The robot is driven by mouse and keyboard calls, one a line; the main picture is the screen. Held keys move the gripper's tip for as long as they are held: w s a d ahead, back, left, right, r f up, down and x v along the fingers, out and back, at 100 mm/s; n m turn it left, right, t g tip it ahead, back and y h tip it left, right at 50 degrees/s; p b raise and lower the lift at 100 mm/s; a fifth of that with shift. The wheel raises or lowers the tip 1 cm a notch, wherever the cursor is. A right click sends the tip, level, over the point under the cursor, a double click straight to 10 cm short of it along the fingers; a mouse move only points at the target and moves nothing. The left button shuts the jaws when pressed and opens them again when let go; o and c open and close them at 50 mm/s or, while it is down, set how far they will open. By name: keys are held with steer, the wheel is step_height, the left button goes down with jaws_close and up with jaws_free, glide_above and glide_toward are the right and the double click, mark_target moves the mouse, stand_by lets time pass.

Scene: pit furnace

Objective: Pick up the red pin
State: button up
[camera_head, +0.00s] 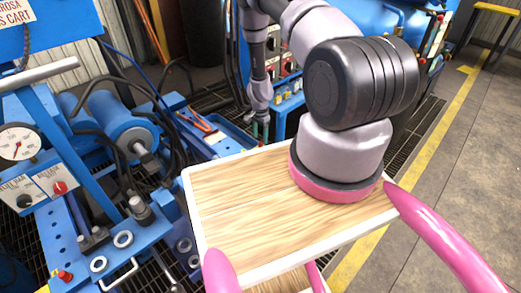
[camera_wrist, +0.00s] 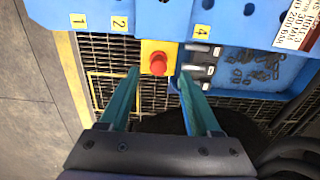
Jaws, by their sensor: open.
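In the wrist view, a red round-topped piece (camera_wrist: 158,63), which looks like the red pin, stands on a yellow square plate at the edge of a blue surface. My gripper (camera_wrist: 159,76) has two teal fingers spread wide apart. The red piece shows between and just beyond the fingertips, and I see no contact. How far the fingers are above it is hard to tell. In the head view my gripper (camera_head: 260,131) hangs low beyond the wooden tray, small and partly dark.
A blue tray (camera_wrist: 212,82) with dark pieces lies right of the red piece. Blue plates numbered 1, 2 and 4 (camera_wrist: 201,31) lie behind it. In the head view, a blue bench with a gauge (camera_head: 18,142) and hoses stands left. Open floor (camera_head: 450,150) lies right.

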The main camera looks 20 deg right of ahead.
mark_target(261, 143)
step_height(261, 143, down, 5)
steer(key=shift+s+r, duration=0.1)
steer(key=shift+r, duration=0.05)
jaws_close()
steer(key=shift+r, duration=0.1)
step_height(261, 143, up, 10)
steer(key=shift+f, duration=0.1)
stand_by(0.5)
